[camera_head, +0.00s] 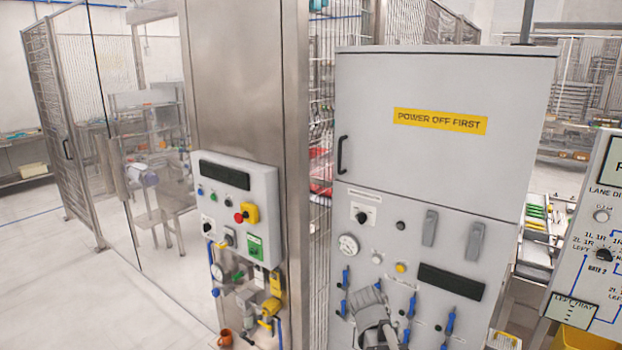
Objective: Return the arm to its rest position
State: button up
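A grey jointed shape, which looks like the end of my arm with my gripper (376,318), shows at the bottom centre. It stands in front of the lower part of the grey control cabinet (440,90). Its fingers cannot be made out, so I cannot tell whether they are open or shut. I see nothing clearly held. I cannot tell whether it touches the cabinet panel. The rest of the arm is out of the picture.
The cabinet carries a yellow "POWER OFF FIRST" label (440,121), a gauge (348,245) and several blue-handled valves. A smaller control box (236,205) hangs on the steel column (240,80) at left. A lettered panel (590,240) stands at right. Open floor (60,290) lies at far left.

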jog(key=s+a+f+m+g+y, duration=0.1)
jog(key=s+m+y, duration=0.1)
jog(key=s, duration=0.3)
jog(key=s+a+f+m+g+y, duration=0.1)
jog(key=s+a+m+y, duration=0.1)
jog(key=s, duration=0.3)
jog(key=shift+s+a+f+g+y, duration=0.25)
jog(key=shift+s+g+y, duration=0.05)
jog(key=shift+g+y, duration=0.1)
dwell(0.5)
